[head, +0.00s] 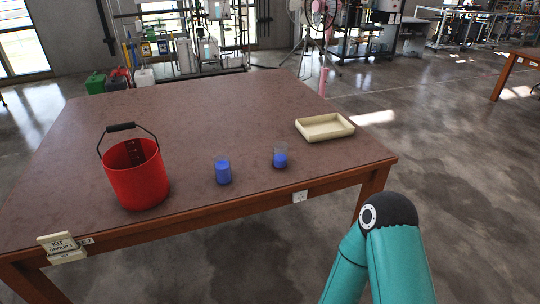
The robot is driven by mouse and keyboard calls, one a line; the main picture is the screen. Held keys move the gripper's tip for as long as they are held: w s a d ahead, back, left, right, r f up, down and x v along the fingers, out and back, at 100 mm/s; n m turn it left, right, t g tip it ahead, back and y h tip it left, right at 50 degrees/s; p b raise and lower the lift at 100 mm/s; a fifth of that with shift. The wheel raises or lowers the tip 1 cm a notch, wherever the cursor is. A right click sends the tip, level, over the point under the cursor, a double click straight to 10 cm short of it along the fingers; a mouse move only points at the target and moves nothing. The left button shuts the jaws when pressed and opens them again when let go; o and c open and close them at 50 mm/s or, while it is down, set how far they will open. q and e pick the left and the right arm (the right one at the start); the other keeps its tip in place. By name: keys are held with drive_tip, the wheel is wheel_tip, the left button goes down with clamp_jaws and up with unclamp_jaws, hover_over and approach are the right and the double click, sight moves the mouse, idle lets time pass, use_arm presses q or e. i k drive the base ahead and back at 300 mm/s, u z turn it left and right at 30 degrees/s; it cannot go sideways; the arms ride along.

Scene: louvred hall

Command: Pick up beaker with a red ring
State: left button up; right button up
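A clear beaker (280,157) stands upright near the front right of the brown table, with blue contents in its lower half. A small blue cylinder-shaped thing (223,172) stands to its left; I cannot tell whether it is a beaker full of blue or a solid block. I cannot make out a red ring on either at this size. My teal arm shows at the lower right, in front of the table and apart from these things. Neither of my grippers is in view.
A red bucket (137,182) with a raised black handle stands at the table's front left. A shallow cream tray (325,127) lies at the right edge. The brown table's (200,115) middle and back are clear. A fan and racks stand behind.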

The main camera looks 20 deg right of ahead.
sight(280, 147)
drive_tip(key=u, duration=0.3)
drive_tip(key=i, duration=0.95)
drive_tip(key=z, duration=0.4)
